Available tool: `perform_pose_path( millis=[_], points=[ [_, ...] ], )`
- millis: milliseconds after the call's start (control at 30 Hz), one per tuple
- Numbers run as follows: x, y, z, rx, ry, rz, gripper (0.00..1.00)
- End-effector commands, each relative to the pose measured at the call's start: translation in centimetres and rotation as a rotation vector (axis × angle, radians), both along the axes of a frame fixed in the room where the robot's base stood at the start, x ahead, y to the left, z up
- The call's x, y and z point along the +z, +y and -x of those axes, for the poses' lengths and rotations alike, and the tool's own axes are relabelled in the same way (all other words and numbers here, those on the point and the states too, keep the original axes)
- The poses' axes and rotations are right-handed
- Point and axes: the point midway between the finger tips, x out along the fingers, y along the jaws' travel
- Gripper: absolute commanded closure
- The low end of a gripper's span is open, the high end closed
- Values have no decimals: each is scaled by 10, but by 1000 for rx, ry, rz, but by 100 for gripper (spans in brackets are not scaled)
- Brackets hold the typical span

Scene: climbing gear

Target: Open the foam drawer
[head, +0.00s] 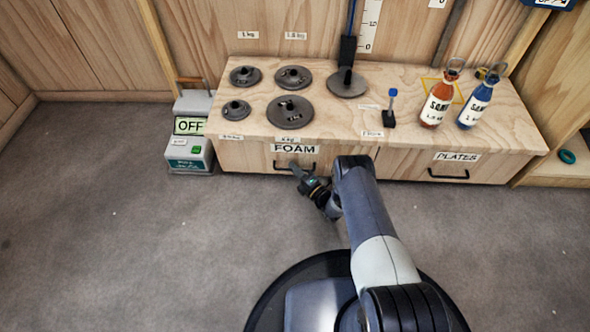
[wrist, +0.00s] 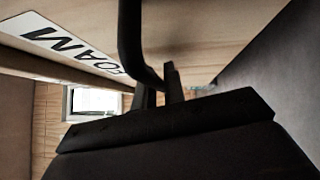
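The foam drawer (head: 248,158) is at the left of the wooden bench front, with a white FOAM label (head: 294,148) above a black bar handle (head: 281,166). Its front looks flush with the bench. My gripper (head: 297,170) is at the handle, reaching in from the front right. In the wrist view the curved handle (wrist: 130,40) comes down from the top and runs between my two close-set fingers (wrist: 160,86), which look shut on it. The exact contact is partly hidden by the fingers. The FOAM label (wrist: 65,45) also shows there.
The PLATES drawer (head: 420,165) is to the right. Weight discs (head: 290,112), a red bottle (head: 437,103) and a blue bottle (head: 475,106) stand on the bench top (head: 345,125). A box with an OFF sign (head: 189,130) stands left of the bench. The grey floor in front is clear.

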Motion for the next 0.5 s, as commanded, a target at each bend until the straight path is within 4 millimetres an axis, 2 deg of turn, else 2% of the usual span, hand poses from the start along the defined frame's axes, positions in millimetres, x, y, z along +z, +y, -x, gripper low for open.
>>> perform_pose_path(
  millis=[133,500],
  points=[
    [0,0,0,0,1,1,100],
    [0,0,0,0,1,1,100]
  ],
)
